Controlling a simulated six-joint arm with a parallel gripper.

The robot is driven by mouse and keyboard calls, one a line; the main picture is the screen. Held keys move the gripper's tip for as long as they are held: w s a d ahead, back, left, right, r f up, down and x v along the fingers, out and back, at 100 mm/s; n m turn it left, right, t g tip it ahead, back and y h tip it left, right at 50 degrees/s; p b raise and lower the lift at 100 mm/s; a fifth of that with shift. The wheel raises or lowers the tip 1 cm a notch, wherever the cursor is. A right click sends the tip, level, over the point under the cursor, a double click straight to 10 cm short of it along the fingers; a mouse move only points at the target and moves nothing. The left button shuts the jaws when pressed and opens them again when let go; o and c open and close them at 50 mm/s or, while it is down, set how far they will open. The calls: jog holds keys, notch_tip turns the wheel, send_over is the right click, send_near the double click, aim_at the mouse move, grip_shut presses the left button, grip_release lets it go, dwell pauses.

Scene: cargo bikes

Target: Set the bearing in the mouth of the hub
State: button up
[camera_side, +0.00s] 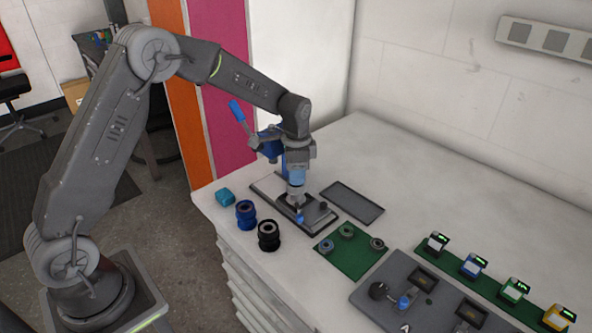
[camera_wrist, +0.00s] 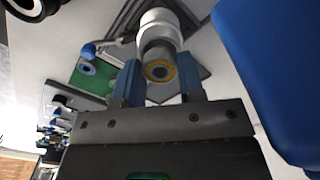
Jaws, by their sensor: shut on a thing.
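My gripper (camera_side: 296,176) is over the dark base plate of the lever press, pointing down. In the wrist view its two blue fingers (camera_wrist: 160,80) are shut on the bearing (camera_wrist: 159,72), a small ring with a yellow seal and a dark centre. The hub (camera_wrist: 162,25), a pale silvery cylinder, stands just beyond the bearing on the plate; its lower part shows in the side view (camera_side: 296,190). The bearing looks close to the hub's end. I cannot tell whether it touches or sits in the mouth, which the bearing and fingers hide.
The blue-handled press (camera_side: 265,142) stands close behind my gripper. A blue hub (camera_side: 246,214) and a black hub (camera_side: 268,236) stand at the front left. A green mat (camera_side: 352,262) holds several bearings. An empty dark tray (camera_side: 352,202) lies to the right.

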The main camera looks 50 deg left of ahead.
jog(key=shift+f, duration=0.55)
dwell(0.4)
jog(key=o, duration=1)
jog(key=s+d+r+n+t, duration=0.1)
jog(key=s+r, duration=0.1)
jog(key=r, duration=0.7)
jog(key=s+r, duration=0.3)
jog(key=r, duration=0.7)
jog(key=s+d+n+t, duration=0.1)
jog(key=s+n, duration=0.1)
jog(key=s, duration=0.6)
jog(key=s+d+n+t, duration=0.1)
jog(key=s+n+t, duration=0.1)
jog(key=s, duration=0.5)
jog(key=s+d+n+t, duration=0.1)
jog(key=s+d+n, duration=0.1)
jog(key=s, duration=0.6)
jog(key=shift+s+r+n+t, duration=0.15)
jog(key=shift+s+n+t, duration=0.15)
jog(key=shift+s, duration=0.05)
